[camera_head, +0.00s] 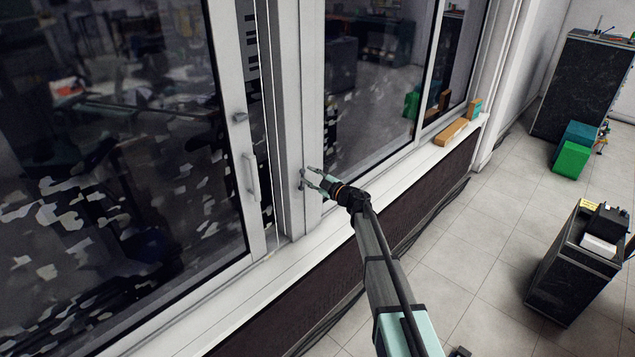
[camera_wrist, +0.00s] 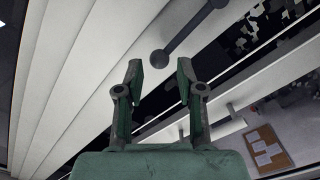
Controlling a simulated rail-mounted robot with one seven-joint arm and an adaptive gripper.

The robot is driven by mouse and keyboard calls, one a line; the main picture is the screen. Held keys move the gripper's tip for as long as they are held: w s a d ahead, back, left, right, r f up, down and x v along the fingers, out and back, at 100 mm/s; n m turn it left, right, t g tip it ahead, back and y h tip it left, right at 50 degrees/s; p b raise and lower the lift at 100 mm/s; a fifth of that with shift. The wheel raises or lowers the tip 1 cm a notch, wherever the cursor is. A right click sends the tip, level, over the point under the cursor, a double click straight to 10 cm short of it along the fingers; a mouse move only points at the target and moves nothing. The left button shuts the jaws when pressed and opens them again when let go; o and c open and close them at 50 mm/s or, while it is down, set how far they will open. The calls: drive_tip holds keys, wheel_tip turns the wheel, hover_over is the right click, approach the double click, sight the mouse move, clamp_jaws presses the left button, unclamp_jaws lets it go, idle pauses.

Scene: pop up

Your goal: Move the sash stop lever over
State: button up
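A dark grey bar with rounded ends (camera_wrist: 190,30) lies against the white window frame (camera_wrist: 110,60) in the wrist view; it looks like the sash stop lever. Its near end is just beyond the gap between my fingertips, and I cannot tell whether they touch it. My gripper (camera_wrist: 160,74) is open, its two fingers apart with nothing between them. In the head view my gripper (camera_head: 308,176) is at the white upright frame post (camera_head: 290,110), right of the opened sash's handle (camera_head: 251,178). The lever is not clear there.
A white sill (camera_head: 440,155) runs below the windows, with wooden blocks (camera_head: 452,131) farther right. A dark cabinet (camera_head: 575,270) and green and teal boxes (camera_head: 570,160) stand on the tiled floor at right. The floor between is mostly clear. A cork board (camera_wrist: 268,148) shows in the wrist view.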

drive_tip(key=x, duration=0.2)
drive_tip(key=shift+w+a, duration=0.2)
drive_tip(key=shift+w, duration=0.1)
drive_tip(key=shift+a, duration=0.1)
drive_tip(key=c, duration=0.5)
drive_tip(key=shift+c, duration=0.2)
drive_tip(key=shift+s, duration=0.1)
drive_tip(key=shift+s+a+f, duration=0.2)
drive_tip(key=shift+s+a, duration=0.45)
drive_tip(key=shift+s, duration=0.25)
drive_tip(key=shift+c, duration=0.5)
drive_tip(key=shift+a, duration=0.1)
drive_tip(key=shift+s+f, duration=0.1)
drive_tip(key=shift+f, duration=0.05)
drive_tip(key=shift+s+a+f+b, duration=0.45)
drive_tip(key=shift+s+a, duration=0.3)
